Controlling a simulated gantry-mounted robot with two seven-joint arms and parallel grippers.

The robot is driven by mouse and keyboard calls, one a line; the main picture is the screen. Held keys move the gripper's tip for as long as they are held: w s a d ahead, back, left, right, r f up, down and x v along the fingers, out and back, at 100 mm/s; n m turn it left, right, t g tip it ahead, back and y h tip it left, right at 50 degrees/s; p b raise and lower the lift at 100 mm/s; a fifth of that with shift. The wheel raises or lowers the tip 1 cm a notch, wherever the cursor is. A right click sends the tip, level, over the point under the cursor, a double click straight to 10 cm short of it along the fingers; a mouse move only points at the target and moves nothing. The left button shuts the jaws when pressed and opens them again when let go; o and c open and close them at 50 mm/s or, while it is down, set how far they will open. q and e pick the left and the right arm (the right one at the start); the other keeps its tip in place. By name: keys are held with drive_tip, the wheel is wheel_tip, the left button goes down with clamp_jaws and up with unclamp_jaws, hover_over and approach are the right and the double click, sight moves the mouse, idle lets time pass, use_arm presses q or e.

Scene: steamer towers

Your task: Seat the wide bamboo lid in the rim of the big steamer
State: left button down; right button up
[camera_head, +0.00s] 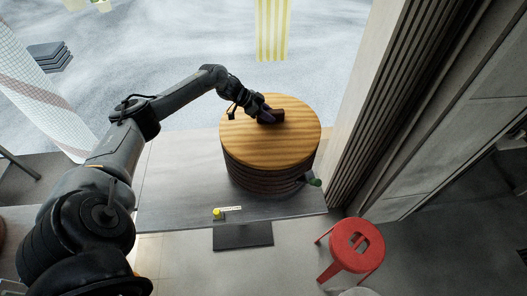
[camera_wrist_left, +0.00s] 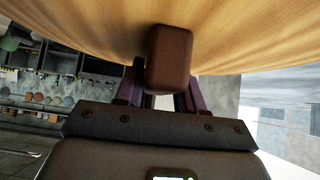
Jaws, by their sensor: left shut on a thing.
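The wide bamboo lid (camera_head: 262,146) is a round, light wooden disc on top of the big steamer (camera_head: 258,178), a dark stacked drum on the grey table. From above, the lid looks about level and covers the steamer's top. I cannot tell whether it sits inside the rim. My left gripper (camera_head: 268,117) is shut on the lid's dark brown handle (camera_head: 278,116). In the left wrist view the handle (camera_wrist_left: 170,57) stands between the purple fingers, with the lid's surface (camera_wrist_left: 90,25) beyond. My right gripper is not in view.
The grey table (camera_head: 170,180) has free room left of the steamer. A small yellow item with a white label (camera_head: 217,212) lies near its front edge. A dark green object (camera_head: 315,182) is beside the steamer's lower right. A red stool (camera_head: 356,244) stands on the floor at right.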

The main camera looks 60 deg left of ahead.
use_arm(q)
drive_tip(key=shift+w+f, duration=0.1)
drive_tip(key=shift+f, duration=0.1)
idle(0.5)
drive_tip(key=c, duration=0.6)
unclamp_jaws()
drive_tip(key=shift+f, duration=0.2)
drive_tip(key=shift+r, duration=0.1)
